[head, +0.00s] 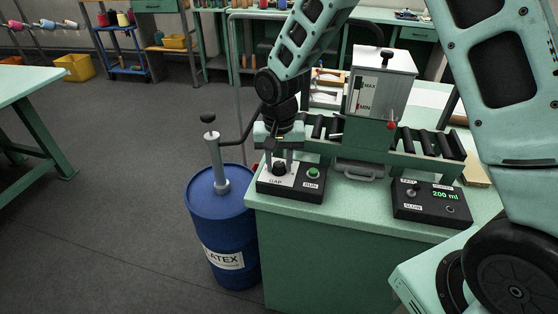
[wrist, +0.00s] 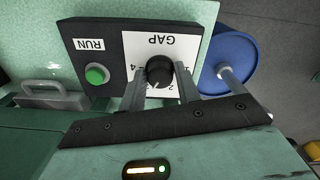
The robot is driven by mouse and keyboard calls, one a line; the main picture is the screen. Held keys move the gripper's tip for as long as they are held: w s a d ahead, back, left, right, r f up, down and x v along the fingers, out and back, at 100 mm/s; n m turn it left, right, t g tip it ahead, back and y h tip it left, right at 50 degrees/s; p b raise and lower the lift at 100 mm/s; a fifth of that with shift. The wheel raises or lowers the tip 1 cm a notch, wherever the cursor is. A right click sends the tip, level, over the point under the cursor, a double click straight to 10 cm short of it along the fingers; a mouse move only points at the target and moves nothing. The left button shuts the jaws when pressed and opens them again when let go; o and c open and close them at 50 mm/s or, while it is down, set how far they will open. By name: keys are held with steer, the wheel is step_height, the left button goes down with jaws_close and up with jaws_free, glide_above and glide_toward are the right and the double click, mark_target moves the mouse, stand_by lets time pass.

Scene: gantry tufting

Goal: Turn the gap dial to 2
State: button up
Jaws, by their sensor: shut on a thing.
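The gap dial (head: 279,168) is a black knob on the white GAP plate of a black control box (head: 291,194) at the bench's left corner. It also shows in the wrist view (wrist: 159,72), where the plate looks upside down. My gripper (head: 279,160) points down over the dial, with one finger on each side of it. In the wrist view, the fingers (wrist: 160,84) are shut on the knob. A few scale numbers show around the knob, such as a 4 and what looks like a 2. Fingers hide part of the scale, and I cannot tell the pointer's exact setting.
A green RUN button (head: 313,173) sits right beside the dial. A blue LATEX drum (head: 221,215) with a pump stands left of the bench. A MAX/MIN tank (head: 382,85) and rollers (head: 430,142) stand behind.

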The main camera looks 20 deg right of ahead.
mark_target(279, 164)
steer(key=n+p, duration=0.1)
steer(key=n, duration=0.4)
steer(key=shift+r+n, duration=0.1)
steer(key=shift+n, duration=0.3)
steer(key=n+p, duration=0.2)
steer(key=n, duration=0.3)
steer(key=shift+n, duration=0.3)
stand_by(0.3)
steer(key=o, duration=1)
steer(key=shift+c, duration=0.2)
step_height(279, 164, up, 17)
steer(key=b, duration=0.1)
steer(key=shift+r, duration=0.15)
